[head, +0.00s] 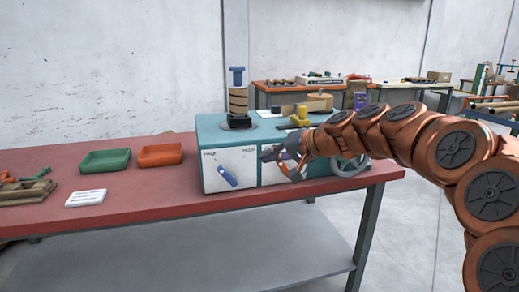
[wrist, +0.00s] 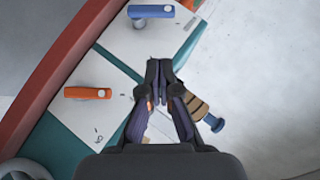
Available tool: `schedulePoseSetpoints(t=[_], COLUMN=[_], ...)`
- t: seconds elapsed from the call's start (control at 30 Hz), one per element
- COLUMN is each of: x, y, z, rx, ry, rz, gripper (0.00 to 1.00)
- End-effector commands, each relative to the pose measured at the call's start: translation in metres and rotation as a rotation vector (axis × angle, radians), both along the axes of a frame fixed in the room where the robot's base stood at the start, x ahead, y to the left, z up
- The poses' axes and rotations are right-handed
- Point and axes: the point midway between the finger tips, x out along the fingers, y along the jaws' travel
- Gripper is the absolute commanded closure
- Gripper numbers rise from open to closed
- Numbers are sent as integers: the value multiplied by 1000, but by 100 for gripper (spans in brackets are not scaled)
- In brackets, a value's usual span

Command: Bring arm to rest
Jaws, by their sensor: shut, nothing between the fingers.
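My arm (head: 400,125) reaches in from the right in the head view. My gripper (head: 266,154) is in front of the white front panels of the teal winder (head: 212,136). In the wrist view my gripper (wrist: 159,68) is shut and empty, its fingertips together. The blue lever (head: 227,178) on the left panel also shows in the wrist view (wrist: 152,12). An orange lever (wrist: 88,93) sits on the other panel, largely hidden behind my gripper in the head view. A wooden spool (head: 238,100) with a blue knob stands on top of the winder.
The winder stands on a red table (head: 130,205). A green tray (head: 105,160), an orange tray (head: 160,154), a white card (head: 86,197) and a wooden holder (head: 25,192) lie to the left. Other workbenches stand behind. Floor is clear at the right.

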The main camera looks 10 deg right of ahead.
Motion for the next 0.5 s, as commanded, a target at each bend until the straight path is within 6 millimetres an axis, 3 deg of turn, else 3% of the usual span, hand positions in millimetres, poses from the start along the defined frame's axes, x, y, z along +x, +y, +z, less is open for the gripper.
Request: schedulePoseSetpoints(t=[0.17,0.3,0.5], x=[-57,-127,-229], y=[30,44,29], z=[-35,-83,-151], rx=[-114,-261,-480], ry=[91,211,405], rz=[101,196,286], gripper=[100,100,100])
